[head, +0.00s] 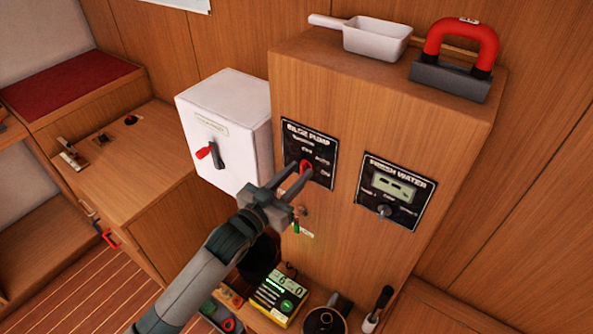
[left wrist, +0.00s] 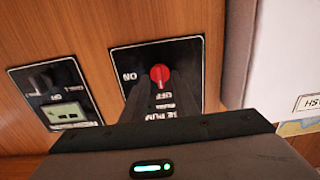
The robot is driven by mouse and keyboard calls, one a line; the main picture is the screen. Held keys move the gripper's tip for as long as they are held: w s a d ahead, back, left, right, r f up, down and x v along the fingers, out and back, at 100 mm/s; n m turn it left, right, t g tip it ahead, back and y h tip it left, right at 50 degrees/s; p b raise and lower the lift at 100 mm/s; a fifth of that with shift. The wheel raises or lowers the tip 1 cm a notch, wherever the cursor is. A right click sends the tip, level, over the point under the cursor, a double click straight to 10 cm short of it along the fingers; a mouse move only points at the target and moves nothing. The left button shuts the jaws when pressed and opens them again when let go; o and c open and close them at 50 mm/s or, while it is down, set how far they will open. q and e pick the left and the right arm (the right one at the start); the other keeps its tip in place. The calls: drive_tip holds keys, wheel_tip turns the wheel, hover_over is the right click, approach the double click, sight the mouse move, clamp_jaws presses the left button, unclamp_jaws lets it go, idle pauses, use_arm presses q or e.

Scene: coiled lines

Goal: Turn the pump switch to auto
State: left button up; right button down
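The black bilge pump panel (head: 318,150) is on the front of a wooden cabinet, and its title is legible in the head view. Its red switch knob (head: 306,167) sticks out near the panel's middle. In the left wrist view the panel (left wrist: 190,60) appears upside down, with the red knob (left wrist: 160,76) near its centre. Small labels surround the knob; which one it points at I cannot tell. My left gripper (head: 295,180) is at the panel, its fingers apart with the knob between or just beyond their tips. Contact is not clear. My right gripper is not in view.
A fresh water panel (head: 395,192) is to the right. A white box (head: 228,125) with a red-handled switch (head: 206,151) stands close on the left. A white scoop (head: 375,38) and a red-handled tool (head: 460,50) lie on top.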

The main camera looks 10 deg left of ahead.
use_arm(q)
drive_tip(key=shift+w, duration=0.15)
clamp_jaws()
drive_tip(key=shift+m, duration=0.4)
drive_tip(key=m+p, duration=0.1)
drive_tip(key=m, duration=0.2)
drive_tip(key=shift+d, duration=0.1)
drive_tip(key=shift+d+m+p, duration=0.1)
drive_tip(key=shift+m+p, duration=0.7)
drive_tip(key=shift+m, duration=1.8)
